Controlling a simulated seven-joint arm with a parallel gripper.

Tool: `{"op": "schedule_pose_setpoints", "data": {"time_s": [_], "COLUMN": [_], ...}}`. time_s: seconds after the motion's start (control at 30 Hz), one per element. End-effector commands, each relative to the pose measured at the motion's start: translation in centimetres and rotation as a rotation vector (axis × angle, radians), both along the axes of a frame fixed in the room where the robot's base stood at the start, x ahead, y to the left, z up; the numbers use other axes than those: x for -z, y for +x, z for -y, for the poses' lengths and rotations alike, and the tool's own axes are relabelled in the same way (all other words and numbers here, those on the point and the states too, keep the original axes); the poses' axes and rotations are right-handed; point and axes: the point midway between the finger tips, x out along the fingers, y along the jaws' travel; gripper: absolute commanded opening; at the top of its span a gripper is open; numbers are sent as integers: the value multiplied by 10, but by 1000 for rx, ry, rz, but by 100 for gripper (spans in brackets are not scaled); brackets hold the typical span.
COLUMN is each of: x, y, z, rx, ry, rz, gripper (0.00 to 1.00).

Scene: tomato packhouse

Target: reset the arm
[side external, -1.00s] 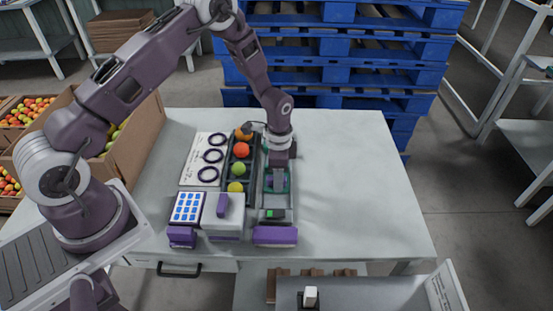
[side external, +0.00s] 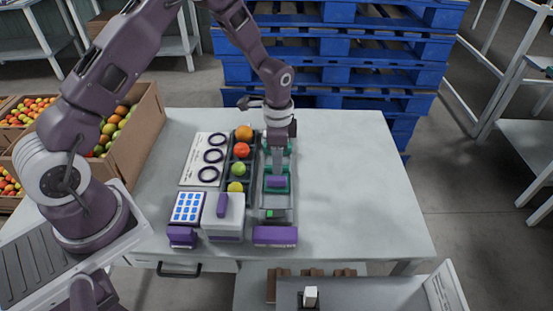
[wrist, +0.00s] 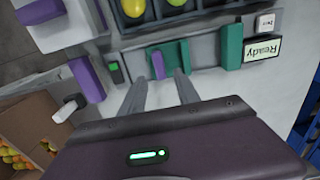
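My gripper (side external: 277,168) points down over the long grey tray fixture right of the tomato rack. In the wrist view my gripper (wrist: 160,80) has its two grey fingers apart, with nothing held between them. A small purple block (side external: 276,182) sits in a green-edged slot of the fixture, just below the fingertips. It shows in the wrist view (wrist: 158,65) as a purple bar in front of the green piece. Whether a fingertip touches it I cannot tell.
A dark rack (side external: 238,200) holds several tomatoes, with a card of dark rings (side external: 210,150) to its left. A keypad box (side external: 187,208), a grey box with purple handle (side external: 222,215) and a purple block (side external: 275,235) line the front. The table's right side (side external: 360,180) is clear.

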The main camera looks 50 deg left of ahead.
Motion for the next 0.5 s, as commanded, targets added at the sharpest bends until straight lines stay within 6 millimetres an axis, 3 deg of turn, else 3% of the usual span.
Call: {"op": "schedule_pose_setpoints", "data": {"time_s": [0.2,0.5], "x": [-25,-30], "y": [0,0], "z": [0,0], "rx": [-1,-1], "ry": [0,0], "rz": [1,0], "gripper": [38,38]}}
